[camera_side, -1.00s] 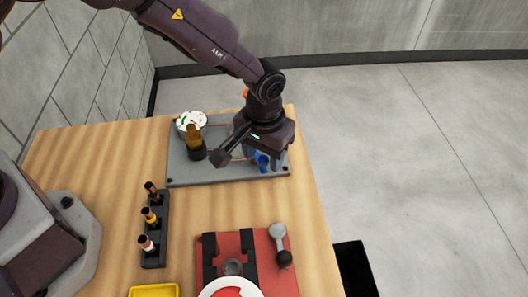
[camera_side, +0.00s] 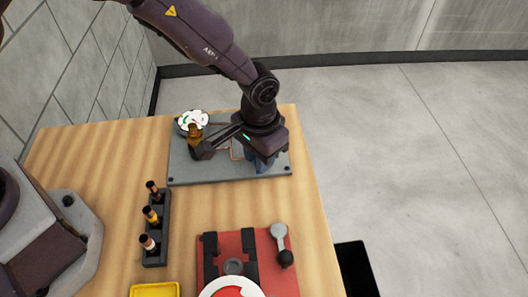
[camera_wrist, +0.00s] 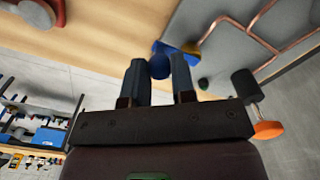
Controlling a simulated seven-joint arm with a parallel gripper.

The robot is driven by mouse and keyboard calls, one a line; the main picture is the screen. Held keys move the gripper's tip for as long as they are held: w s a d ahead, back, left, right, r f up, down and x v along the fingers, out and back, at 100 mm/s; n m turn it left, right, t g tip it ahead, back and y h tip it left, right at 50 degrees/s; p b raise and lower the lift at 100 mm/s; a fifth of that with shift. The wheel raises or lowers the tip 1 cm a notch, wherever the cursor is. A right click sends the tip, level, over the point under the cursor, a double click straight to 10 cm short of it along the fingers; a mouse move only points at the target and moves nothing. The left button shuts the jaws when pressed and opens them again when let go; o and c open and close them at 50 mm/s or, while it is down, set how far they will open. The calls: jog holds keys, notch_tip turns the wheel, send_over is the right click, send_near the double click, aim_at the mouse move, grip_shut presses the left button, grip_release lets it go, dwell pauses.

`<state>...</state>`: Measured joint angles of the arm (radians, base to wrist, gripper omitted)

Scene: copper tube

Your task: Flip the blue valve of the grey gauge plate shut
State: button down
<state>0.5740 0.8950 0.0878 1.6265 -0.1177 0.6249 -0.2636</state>
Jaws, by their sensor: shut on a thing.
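The grey gauge plate (camera_side: 215,176) lies at the far end of the wooden table in the side view; it also shows in the wrist view (camera_wrist: 228,48). The blue valve (camera_wrist: 159,62) shows at the fingertips in the wrist view. My gripper (camera_wrist: 158,72) points down over the plate's right part and is shut on the valve, one finger on each side. In the side view my gripper (camera_side: 262,166) mostly hides the valve. A white gauge with green marks (camera_side: 192,121) sits at the plate's far left.
A brass-coloured part (camera_side: 195,136) stands in front of the gauge. Copper tube (camera_wrist: 262,38) runs over the plate. A rack of small bottles (camera_side: 155,228), a yellow tray (camera_side: 155,290) and a red fixture (camera_side: 277,262) stand nearer.

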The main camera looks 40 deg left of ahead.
jog(key=c, duration=0.9)
grip_release()
jog(key=shift+c, duration=0.2)
notch_tip(320, 180, up, 13)
